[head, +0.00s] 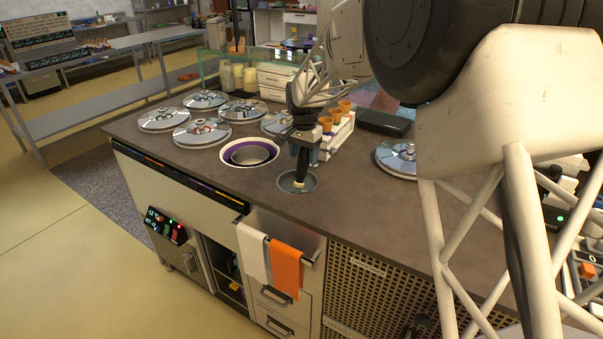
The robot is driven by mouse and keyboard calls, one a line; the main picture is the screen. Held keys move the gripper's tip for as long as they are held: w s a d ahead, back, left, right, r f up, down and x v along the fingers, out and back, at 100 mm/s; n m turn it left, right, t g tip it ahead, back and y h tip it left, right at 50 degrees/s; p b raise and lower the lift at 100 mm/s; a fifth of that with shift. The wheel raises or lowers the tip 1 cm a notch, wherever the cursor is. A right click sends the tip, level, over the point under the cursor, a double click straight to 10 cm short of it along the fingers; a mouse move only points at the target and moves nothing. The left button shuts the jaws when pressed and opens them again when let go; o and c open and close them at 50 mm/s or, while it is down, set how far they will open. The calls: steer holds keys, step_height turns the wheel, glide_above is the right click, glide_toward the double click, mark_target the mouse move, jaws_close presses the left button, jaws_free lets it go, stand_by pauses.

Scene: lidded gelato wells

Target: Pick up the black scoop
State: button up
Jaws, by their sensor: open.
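The black scoop (301,167) stands upright, its dark handle rising from a small round metal dish (313,185) on the brown counter. A pale collar shows at the handle's lower end; the part below it is too small to make out. My gripper (302,149) points down from above, with its open fingers at the upper part of the handle. I cannot tell whether the fingers touch it.
Several round metal lids (201,132) cover wells to the left and back. Nested bowls (250,153) sit left of the dish. A rack of orange cones (339,134) stands close behind my gripper. White and orange towels (286,268) hang at the front. Counter right of the dish is clear.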

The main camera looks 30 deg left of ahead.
stand_by(0.5)
jaws_close()
